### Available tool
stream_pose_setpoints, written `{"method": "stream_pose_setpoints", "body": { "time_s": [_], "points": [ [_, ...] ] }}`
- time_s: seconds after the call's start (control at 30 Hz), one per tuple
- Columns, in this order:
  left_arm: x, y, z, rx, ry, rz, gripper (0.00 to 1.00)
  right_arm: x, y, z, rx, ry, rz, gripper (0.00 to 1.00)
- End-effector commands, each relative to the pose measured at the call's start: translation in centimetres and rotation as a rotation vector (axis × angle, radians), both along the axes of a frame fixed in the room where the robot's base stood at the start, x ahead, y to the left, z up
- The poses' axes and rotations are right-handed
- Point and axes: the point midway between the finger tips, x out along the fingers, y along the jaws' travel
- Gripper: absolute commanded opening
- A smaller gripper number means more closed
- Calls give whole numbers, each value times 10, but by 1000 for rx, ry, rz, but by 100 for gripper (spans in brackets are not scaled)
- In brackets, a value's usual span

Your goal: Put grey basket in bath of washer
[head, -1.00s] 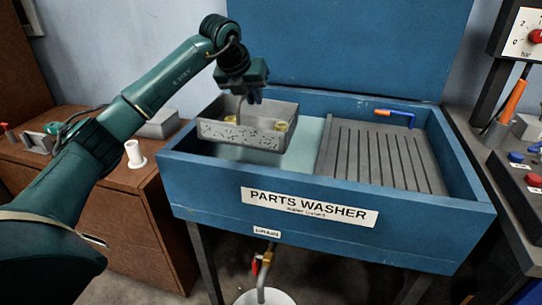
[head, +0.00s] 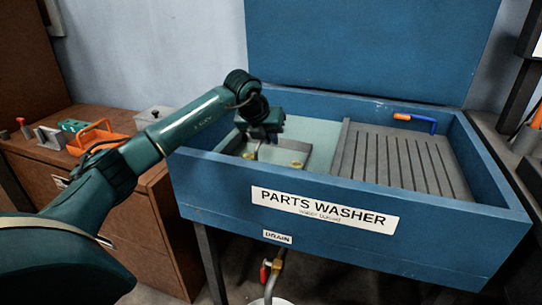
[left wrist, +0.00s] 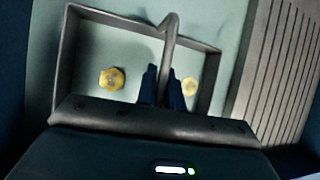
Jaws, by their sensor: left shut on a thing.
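The grey basket (head: 304,157) is down inside the left part of the blue washer (head: 225,190), within the pale bath (head: 312,129). The washer's front wall hides its lower part, so I cannot tell if it rests on the bath floor. Two brass-yellow parts lie in the basket, which also shows in the left wrist view (left wrist: 64,65). My left gripper (head: 259,140) is above the basket, shut on its arched handle. In the left wrist view, its blue fingers (left wrist: 162,88) close around the handle between the yellow parts. My right gripper is not in view.
A slatted grey drainboard (head: 400,158) fills the washer's right part, beside the bath. A blue brush with an orange end (head: 416,121) lies at the back rim. A brown cabinet (head: 120,220) with an orange carrier (head: 98,138) stands at left.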

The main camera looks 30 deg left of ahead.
Motion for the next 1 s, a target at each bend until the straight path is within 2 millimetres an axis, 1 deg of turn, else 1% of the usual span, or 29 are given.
{"method": "stream_pose_setpoints", "body": {
  "time_s": [0.17, 0.4, 0.6, 0.63, 0.8, 0.9, 1.0],
  "points": [
    [1, 0, -11, 0, -5, 1, 0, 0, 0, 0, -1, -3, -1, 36],
    [0, 0, -42, 0, -3, 0, 0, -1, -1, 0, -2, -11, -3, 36],
    [1, 0, -44, 0, -5, 0, 0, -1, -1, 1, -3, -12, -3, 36],
    [0, 0, -46, 0, 0, 0, 9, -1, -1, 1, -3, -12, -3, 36],
    [0, 0, -46, 0, -1, 0, 23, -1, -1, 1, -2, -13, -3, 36],
    [0, 0, -45, 0, -1, 0, 30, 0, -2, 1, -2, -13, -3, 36],
    [0, 0, -45, 0, -1, 0, 30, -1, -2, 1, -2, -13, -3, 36]
  ]
}}
